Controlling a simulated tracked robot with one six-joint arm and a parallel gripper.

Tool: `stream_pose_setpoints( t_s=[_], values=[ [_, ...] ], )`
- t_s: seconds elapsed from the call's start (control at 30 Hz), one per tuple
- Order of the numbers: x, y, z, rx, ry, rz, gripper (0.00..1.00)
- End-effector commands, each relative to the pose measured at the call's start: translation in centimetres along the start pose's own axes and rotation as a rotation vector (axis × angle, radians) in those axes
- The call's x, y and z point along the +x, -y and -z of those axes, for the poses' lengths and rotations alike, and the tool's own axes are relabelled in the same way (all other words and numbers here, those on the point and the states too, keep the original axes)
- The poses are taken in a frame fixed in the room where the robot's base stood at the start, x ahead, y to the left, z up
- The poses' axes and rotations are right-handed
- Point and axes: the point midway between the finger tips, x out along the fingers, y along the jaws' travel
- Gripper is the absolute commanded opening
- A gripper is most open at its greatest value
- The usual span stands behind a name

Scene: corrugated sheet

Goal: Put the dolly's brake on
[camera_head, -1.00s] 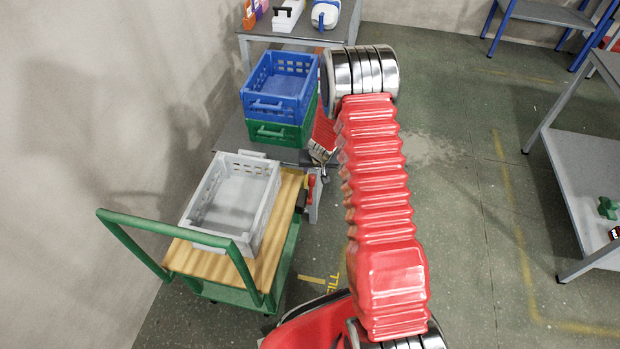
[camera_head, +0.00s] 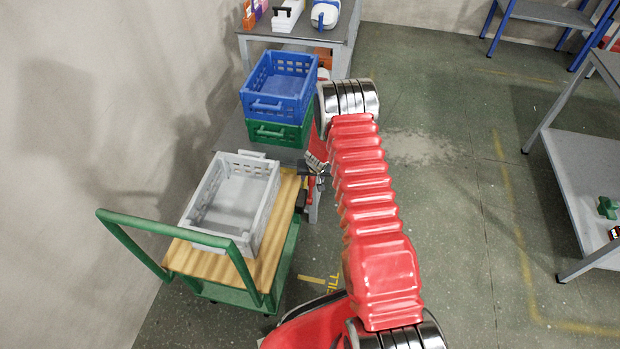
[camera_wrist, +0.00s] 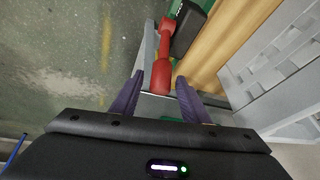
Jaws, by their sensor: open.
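The dolly has a wooden deck (camera_head: 185,258) and a green tube handle (camera_head: 112,228). It stands at the left of the head view with a grey crate (camera_head: 268,205) on it. Its red brake lever (camera_wrist: 161,75) shows in the wrist view at the deck's side, beside a black block (camera_wrist: 187,30). My gripper (camera_wrist: 160,86) is open, and the lever's rounded red end lies between its two dark fingertips in that picture. I cannot tell whether they touch it. In the head view my gripper (camera_head: 316,168) is at the dolly's far right corner, partly hidden by my arm.
A blue crate (camera_head: 276,85) sits on a green crate (camera_head: 275,133) on a low grey surface behind the dolly. A grey table (camera_head: 330,40) stands beyond. The wall is close on the left. Open floor (camera_head: 450,220) lies to the right, before a grey shelf table (camera_head: 590,170).

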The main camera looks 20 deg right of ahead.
Motion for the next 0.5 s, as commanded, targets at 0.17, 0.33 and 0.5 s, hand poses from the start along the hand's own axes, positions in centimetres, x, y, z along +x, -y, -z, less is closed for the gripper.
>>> stream_pose_setpoints(
  t_s=[0.17,0.33,0.5],
  values=[
    [0.04,0.03,0.02,0.000,0.000,0.000,0.41],
    [0.03,0.04,0.00,0.000,0.000,0.000,0.35],
    [0.03,0.04,0.00,0.000,0.000,0.000,0.23]
  ],
)
